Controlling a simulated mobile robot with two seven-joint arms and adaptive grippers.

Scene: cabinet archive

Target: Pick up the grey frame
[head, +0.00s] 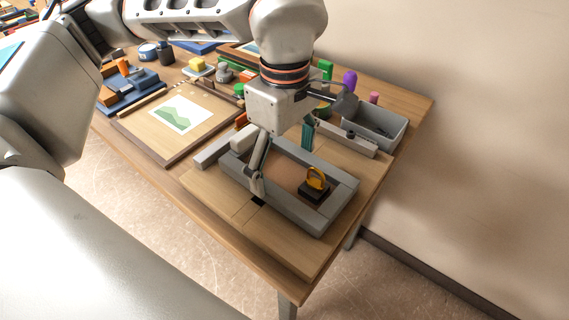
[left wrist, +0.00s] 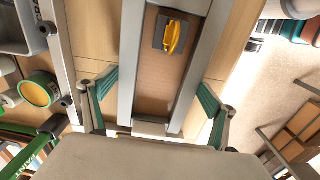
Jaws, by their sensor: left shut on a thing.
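The grey frame (head: 343,207) is a rectangular open frame over a light wooden board (head: 225,195) near the front right of the table. It also shows in the left wrist view (left wrist: 127,75), with a long bar on each side. My left gripper (head: 281,163) reaches down from above and is shut across the frame's width. In the left wrist view its teal-padded fingers (left wrist: 158,95) stand outside the two long bars. Inside the frame's opening is a dark block with a yellow handle (head: 317,180). I cannot tell whether the frame touches the board. My right gripper is not in view.
A grey bin (head: 378,128) stands right behind the frame. A drawing board with a green picture (head: 172,113) lies to the left. Several coloured items, a blue tray (head: 135,92) and a purple piece (head: 350,80) sit farther back. A wall borders the right side.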

